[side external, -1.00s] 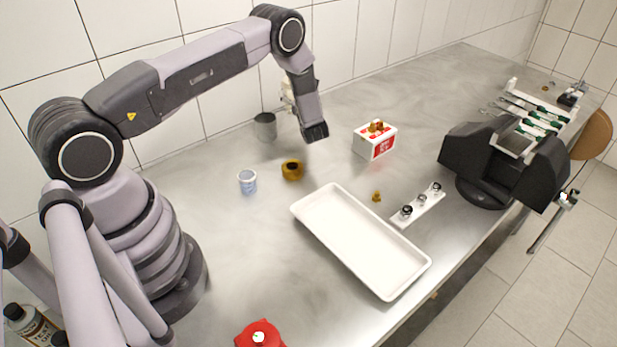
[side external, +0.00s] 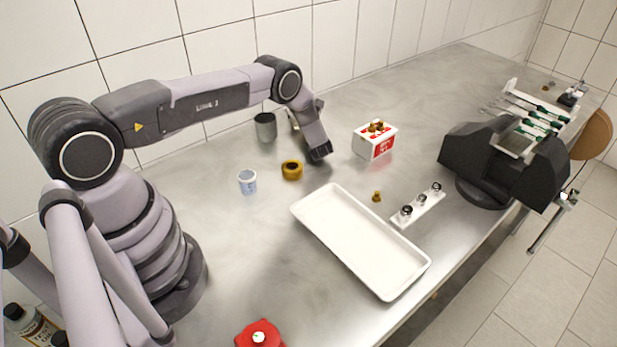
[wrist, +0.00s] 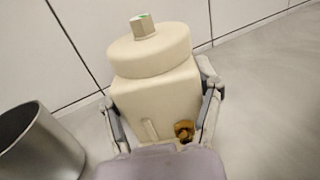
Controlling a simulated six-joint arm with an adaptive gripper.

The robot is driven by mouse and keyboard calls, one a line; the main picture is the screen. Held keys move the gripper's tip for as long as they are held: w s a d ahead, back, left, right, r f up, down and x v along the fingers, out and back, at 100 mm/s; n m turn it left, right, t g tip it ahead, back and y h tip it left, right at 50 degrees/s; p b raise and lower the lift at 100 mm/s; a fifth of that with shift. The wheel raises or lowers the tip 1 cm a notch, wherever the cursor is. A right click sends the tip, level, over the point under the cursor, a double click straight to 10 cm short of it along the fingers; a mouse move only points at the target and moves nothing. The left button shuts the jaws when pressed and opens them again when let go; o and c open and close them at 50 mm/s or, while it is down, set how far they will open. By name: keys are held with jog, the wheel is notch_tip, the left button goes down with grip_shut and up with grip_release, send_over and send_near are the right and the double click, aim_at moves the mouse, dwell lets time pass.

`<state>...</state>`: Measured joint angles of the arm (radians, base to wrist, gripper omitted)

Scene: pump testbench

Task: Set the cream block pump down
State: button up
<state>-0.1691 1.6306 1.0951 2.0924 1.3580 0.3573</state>
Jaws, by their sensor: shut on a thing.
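The cream block pump (wrist: 155,100) fills the middle of the wrist view. It has a blocky body, a round cap, a hex fitting with a green mark on top and a brass port at the lower right. My gripper (wrist: 162,98) is shut on it, with one finger on each side of the body. In the side view my wrist is low over the back of the table by the wall. It hides most of the pump; only a pale sliver (side external: 293,119) shows. Whether the pump's underside touches the table is hidden.
A grey metal cup (side external: 265,127) stands close to the pump's left. A yellow ring (side external: 292,170), a blue-white can (side external: 247,182) and a red-white box (side external: 374,142) are around. A white tray (side external: 328,235) lies in front. Clear table lies right of the pump.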

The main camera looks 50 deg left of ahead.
jog(key=o, duration=0.8)
jog(key=shift+f, duration=0.1)
jog(key=o, duration=0.4)
jog(key=shift+o, duration=0.2)
